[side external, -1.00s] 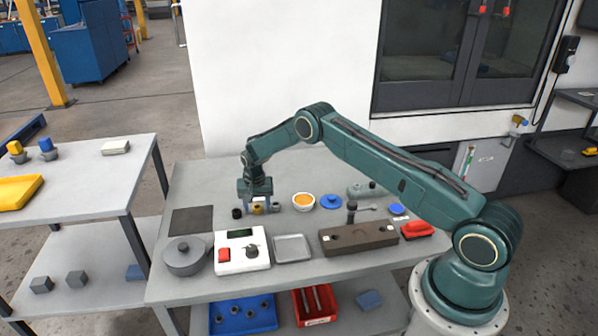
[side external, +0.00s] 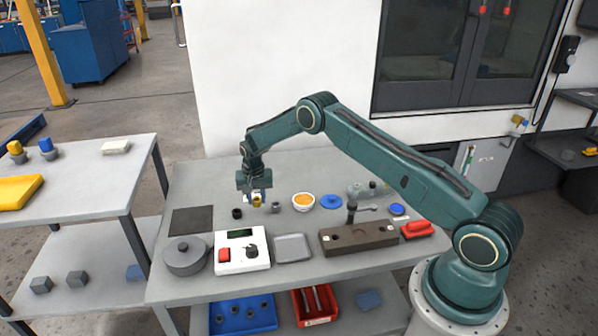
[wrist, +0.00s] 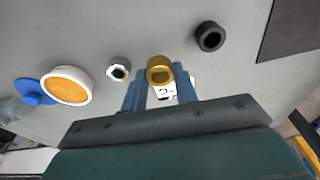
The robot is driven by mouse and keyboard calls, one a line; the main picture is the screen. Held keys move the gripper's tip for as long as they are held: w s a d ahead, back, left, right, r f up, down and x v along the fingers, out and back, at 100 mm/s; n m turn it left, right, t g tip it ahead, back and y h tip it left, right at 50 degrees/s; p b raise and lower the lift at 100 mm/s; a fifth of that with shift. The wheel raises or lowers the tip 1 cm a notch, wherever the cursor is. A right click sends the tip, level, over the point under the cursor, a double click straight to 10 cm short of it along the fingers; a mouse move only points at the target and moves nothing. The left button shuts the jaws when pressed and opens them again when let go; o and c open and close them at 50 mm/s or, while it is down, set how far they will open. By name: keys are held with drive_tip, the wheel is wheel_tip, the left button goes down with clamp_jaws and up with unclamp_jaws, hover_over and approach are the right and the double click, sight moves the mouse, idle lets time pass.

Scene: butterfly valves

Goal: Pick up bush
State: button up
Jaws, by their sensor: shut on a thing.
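The bush is a short, yellow, hollow ring (wrist: 160,68), held between my gripper's blue fingers in the wrist view. In the side view the yellow bush (side external: 257,200) shows small at the fingertips, above the grey table (side external: 190,187). My gripper (side external: 256,196) is shut on it and points down. A small white marked piece (wrist: 163,92) shows just behind the bush in the wrist view; I cannot tell what it belongs to.
A black ring (side external: 237,213) and a grey nut-like ring (side external: 275,208) stand on either side. A white bowl with orange contents (side external: 303,202) and a blue disc (side external: 331,202) lie to the right.

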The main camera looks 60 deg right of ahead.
wheel_tip(320, 180, up, 17)
idle(0.4)
idle(0.4)
drive_tip(key=o, duration=0.3)
drive_tip(key=shift+c, duration=0.9)
drive_tip(key=s+d+f, duration=1)
drive_tip(key=s+d, duration=0.1)
drive_tip(key=shift+s+f, duration=0.15)
drive_tip(key=shift+f, duration=0.1)
